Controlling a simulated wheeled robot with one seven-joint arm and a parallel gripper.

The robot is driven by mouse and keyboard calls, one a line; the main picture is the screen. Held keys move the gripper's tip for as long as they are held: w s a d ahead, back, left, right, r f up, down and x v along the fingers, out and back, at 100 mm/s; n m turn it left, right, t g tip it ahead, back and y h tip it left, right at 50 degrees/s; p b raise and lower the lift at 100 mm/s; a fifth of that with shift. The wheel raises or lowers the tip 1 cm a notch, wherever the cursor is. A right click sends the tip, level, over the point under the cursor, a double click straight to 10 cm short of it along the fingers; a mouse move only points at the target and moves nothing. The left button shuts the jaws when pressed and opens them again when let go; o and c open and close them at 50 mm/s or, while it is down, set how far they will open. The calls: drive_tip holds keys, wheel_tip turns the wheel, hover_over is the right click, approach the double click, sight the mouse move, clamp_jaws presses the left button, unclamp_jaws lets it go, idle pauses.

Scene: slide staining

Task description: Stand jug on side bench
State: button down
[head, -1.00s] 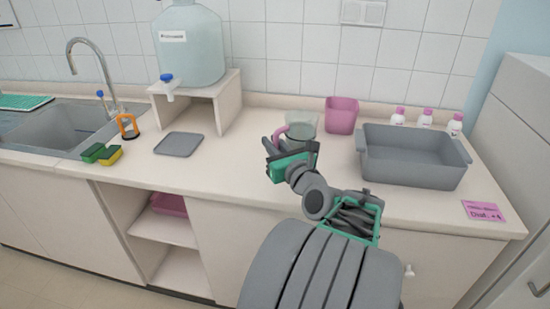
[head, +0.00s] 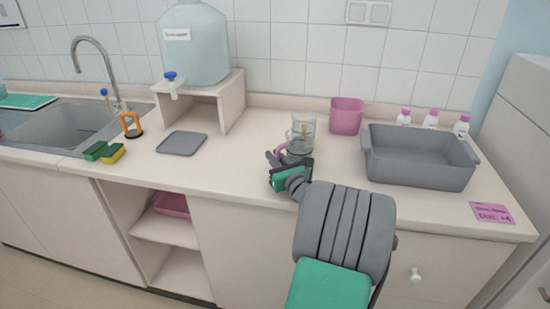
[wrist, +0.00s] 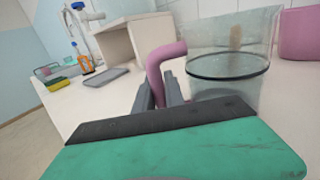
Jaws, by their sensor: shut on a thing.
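The jug (head: 303,130) is clear, with a pink handle (head: 281,150). It is upright over the middle of the bench (head: 237,165), between the grey mat and the grey basin. In the wrist view the clear body (wrist: 228,70) is on the right and the handle (wrist: 160,62) rises between the fingers. A dark line circles the body, and a brownish strip shows through its wall. My gripper (head: 286,168) is shut on the handle; it also shows in the wrist view (wrist: 160,100). The jug's underside is hidden, so I cannot tell whether it touches the bench.
A pink tub (head: 346,116) stands behind and right of the jug. The grey basin (head: 418,160) is further right, with white bottles (head: 430,119) behind it. The grey mat (head: 182,143) and water tank (head: 193,45) on its stand are left. Bench between mat and jug is clear.

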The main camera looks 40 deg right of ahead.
drive_tip(key=c, duration=1.9)
unclamp_jaws()
drive_tip(key=shift+f, duration=0.2)
drive_tip(key=o, duration=0.5)
drive_tip(key=shift+r, duration=0.15)
drive_tip(key=shift+s, duration=0.25)
drive_tip(key=v, duration=1.1)
drive_tip(key=shift+s+a+r, duration=0.1)
drive_tip(key=shift+s+a, duration=0.1)
drive_tip(key=shift+s, duration=0.1)
